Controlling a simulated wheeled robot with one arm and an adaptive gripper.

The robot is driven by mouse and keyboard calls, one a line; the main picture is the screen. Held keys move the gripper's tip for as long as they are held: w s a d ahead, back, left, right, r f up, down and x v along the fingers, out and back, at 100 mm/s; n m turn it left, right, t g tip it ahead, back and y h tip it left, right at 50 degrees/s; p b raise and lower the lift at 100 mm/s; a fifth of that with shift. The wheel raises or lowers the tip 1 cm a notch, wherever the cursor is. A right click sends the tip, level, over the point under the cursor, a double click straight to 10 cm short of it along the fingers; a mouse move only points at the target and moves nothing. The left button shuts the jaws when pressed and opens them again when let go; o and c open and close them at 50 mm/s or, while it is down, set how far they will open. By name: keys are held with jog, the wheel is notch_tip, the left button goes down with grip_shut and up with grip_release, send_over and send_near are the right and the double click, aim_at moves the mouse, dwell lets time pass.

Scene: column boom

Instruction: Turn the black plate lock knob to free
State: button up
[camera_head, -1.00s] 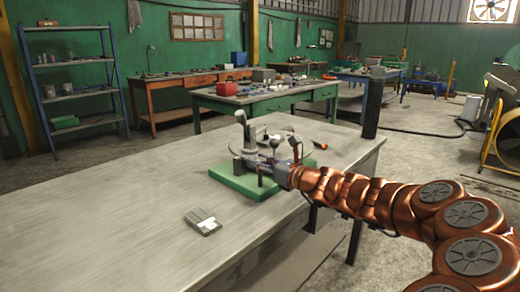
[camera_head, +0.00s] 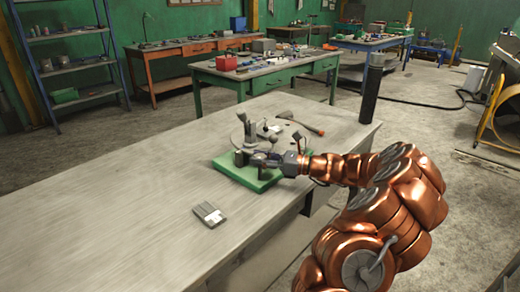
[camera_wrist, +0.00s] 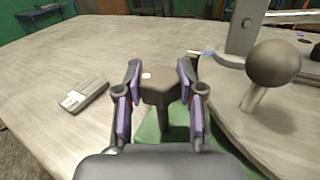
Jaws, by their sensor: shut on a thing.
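The black plate lock knob (camera_wrist: 160,94) is a dark, faceted head on a post above a green base (camera_wrist: 150,135), with a small pale mark on top, left of its middle. My gripper (camera_wrist: 158,76) has one purple-padded finger on each side of the knob and is shut on it. In the head view my gripper (camera_head: 262,162) reaches in from the right, low over the green base (camera_head: 238,176). The round grey plate (camera_wrist: 240,125) lies right of the knob, with a ball-topped lever (camera_wrist: 273,64) and an upright grey post (camera_wrist: 243,28). The lower finger parts hide some of the knob's surroundings.
A small grey-and-white box (camera_head: 209,215) lies on the workbench (camera_head: 130,220), in front of the base. A hammer-like tool (camera_head: 301,123) lies behind the plate. A dark cylinder (camera_head: 371,93) stands at the bench's far right corner. The bench's left side is clear.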

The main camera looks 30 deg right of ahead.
jog(key=shift+n+g+y+p, duration=1.3)
jog(key=shift+g+y+p, duration=0.15)
jog(key=shift+p, duration=0.25)
jog(key=shift+a+n+g+y+p, duration=0.1)
jog(key=shift+n+g+y+p, duration=0.15)
jog(key=shift+n+g+p, duration=0.25)
jog(key=o, duration=0.9)
jog(key=shift+s+d, duration=0.1)
jog(key=shift+d, duration=0.1)
jog(key=shift+v, duration=3.6)
